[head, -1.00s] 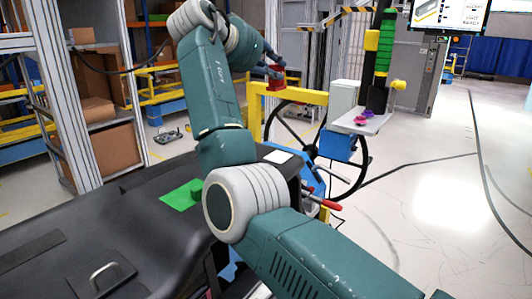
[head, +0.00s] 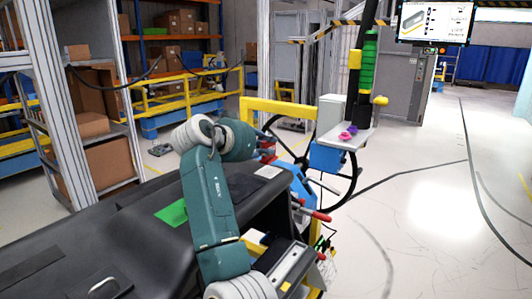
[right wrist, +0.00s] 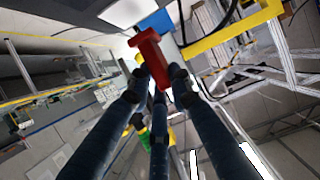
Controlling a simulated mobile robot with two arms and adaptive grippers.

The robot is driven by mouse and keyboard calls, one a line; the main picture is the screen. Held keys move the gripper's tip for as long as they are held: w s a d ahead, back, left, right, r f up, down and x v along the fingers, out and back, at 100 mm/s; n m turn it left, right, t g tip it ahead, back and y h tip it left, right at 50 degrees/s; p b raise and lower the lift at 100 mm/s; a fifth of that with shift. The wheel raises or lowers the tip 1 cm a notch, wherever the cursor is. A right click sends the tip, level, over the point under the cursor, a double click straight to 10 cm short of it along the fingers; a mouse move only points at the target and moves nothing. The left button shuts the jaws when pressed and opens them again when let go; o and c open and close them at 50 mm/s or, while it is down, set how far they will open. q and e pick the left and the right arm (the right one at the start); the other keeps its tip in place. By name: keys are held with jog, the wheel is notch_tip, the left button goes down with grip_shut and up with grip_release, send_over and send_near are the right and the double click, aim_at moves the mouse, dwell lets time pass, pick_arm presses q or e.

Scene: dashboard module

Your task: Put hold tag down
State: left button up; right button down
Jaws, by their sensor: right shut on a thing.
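The red hold tag (right wrist: 152,58) shows in the right wrist view between the dark fingers of my right gripper (right wrist: 157,80). The gripper is shut on it. In the head view my right gripper (head: 266,152) is at the far end of my right arm, above the back right end of the black dashboard module (head: 140,240). The tag is mostly hidden or too small there to make out clearly. My left gripper is not in view.
A green pad (head: 172,213) and a white card (head: 268,172) lie on the dashboard. Behind stand a yellow frame (head: 285,104), a dark wheel, and a small grey shelf (head: 345,138) with pink and purple items. Red-tipped handles (head: 321,216) project at the right. Open floor lies further right.

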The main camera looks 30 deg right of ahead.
aim_at(266, 161)
notch_tip(266, 161, down, 3)
jog(key=shift+f+p, duration=0.1)
jog(key=shift+p, duration=0.3)
jog(key=shift+f, duration=0.15)
jog(key=c, duration=1.6)
grip_release()
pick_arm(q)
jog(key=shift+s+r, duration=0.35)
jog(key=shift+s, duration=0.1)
